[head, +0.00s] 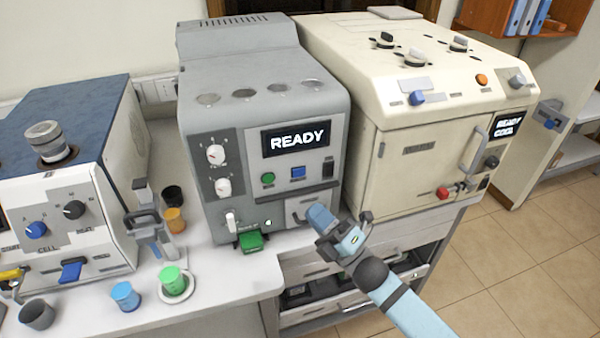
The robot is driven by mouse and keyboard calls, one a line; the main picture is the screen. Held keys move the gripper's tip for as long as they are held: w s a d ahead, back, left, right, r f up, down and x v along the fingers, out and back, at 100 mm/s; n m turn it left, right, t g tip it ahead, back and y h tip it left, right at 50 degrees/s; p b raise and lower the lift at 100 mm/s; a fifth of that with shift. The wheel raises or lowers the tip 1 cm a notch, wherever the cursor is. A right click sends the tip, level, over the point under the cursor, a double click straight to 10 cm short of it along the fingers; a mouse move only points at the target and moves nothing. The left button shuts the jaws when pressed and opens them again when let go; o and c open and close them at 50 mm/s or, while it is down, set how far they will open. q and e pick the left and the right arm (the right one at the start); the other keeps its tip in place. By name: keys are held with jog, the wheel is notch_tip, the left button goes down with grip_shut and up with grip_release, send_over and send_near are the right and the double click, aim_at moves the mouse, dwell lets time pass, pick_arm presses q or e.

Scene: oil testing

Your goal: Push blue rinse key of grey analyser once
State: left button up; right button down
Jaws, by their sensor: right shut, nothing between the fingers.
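The grey analyser (262,105) stands on the white bench in the middle of the head view. Its dark display shows READY in white. The blue rinse key (298,172) sits below the display, to the right of a round green button (268,179), and is in plain view. My right gripper (320,213) is shut and empty. It shows below and slightly right of the blue key, in front of the analyser's lower right front, covering part of the small drawer there. It appears apart from the key. My left gripper is not in view.
A cream machine (405,146) with knobs stands close on the right. A white and blue instrument (60,200) stands left. A green block (250,241) juts from the analyser's lower front. Blue (125,296) and green (170,278) cups stand at the front left. Open drawers are below.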

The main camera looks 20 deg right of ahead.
aim_at(299, 173)
jog(key=w+b, duration=0.2)
jog(key=w, duration=0.6)
jog(key=shift+w+a, duration=0.15)
jog(key=shift+w, duration=0.15)
jog(key=shift+w, duration=0.1)
dwell(1.7)
jog(key=shift+w+b, duration=0.35)
jog(key=shift+b, duration=0.05)
jog(key=shift+w, duration=0.35)
dwell(0.5)
dwell(0.3)
jog(key=shift+s, duration=0.8)
